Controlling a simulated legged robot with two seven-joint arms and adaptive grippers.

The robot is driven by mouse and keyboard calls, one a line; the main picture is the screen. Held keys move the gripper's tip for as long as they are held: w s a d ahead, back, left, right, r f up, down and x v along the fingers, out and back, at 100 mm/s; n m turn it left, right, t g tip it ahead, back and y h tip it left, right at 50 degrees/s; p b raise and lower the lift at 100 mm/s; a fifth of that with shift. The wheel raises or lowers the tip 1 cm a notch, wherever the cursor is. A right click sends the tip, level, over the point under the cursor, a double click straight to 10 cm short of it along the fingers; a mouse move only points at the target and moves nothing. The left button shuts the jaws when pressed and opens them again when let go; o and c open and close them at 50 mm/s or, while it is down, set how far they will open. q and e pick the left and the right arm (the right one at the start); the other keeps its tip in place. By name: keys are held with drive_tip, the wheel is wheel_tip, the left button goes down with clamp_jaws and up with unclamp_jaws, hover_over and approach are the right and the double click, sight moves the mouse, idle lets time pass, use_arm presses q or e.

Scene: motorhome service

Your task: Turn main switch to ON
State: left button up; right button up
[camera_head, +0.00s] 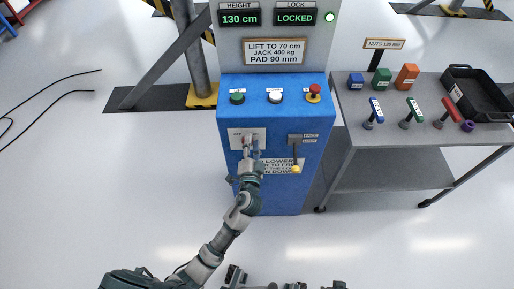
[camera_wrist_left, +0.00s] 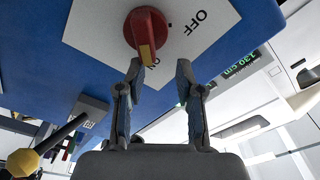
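The main switch is a red knob with a yellow pointer mark (camera_wrist_left: 146,32) on a white plate (camera_wrist_left: 88,28) marked OFF and ON. In the left wrist view its yellow mark points down at the ON lettering, which is partly hidden. In the head view the white plate (camera_head: 236,136) is on the blue cabinet front, and my gripper hides the knob. My left gripper (camera_head: 251,143) is at the plate. In the left wrist view its two fingers (camera_wrist_left: 160,70) are apart with nothing between them; the left fingertip is close by the knob, and contact cannot be told. My right gripper is not clearly seen.
A lever with a yellow knob (camera_head: 296,169) is right of the switch, also in the left wrist view (camera_wrist_left: 23,162). Green, white and red buttons (camera_head: 275,96) are on the cabinet top (camera_head: 256,83). A grey table (camera_head: 408,134) with tools stands at right.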

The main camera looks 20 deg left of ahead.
use_arm(q)
drive_tip(key=shift+o, duration=0.6)
drive_tip(key=shift+s+a+f+g+y, duration=0.1)
drive_tip(key=shift+a+f+g+y, duration=0.05)
drive_tip(key=shift+a+f, duration=0.3)
drive_tip(key=shift+a+f+g+y, duration=0.15)
drive_tip(key=shift+a+f, duration=0.05)
drive_tip(key=shift+f, duration=0.3)
drive_tip(key=b+v, duration=0.3)
drive_tip(key=v, duration=1.6)
drive_tip(key=shift+d+r, duration=0.3)
drive_tip(key=shift+r, duration=0.4)
use_arm(e)
drive_tip(key=shift+g, duration=0.3)
drive_tip(key=shift+s+a+f, duration=0.1)
drive_tip(key=shift+a+f, duration=0.1)
drive_tip(key=shift+f, duration=0.45)
drive_tip(key=shift+s+a+f, duration=0.1)
drive_tip(key=shift+a+f, duration=0.15)
drive_tip(key=shift+f, duration=0.45)
drive_tip(key=shift+a+f, duration=0.2)
drive_tip(key=shift+f, duration=0.45)
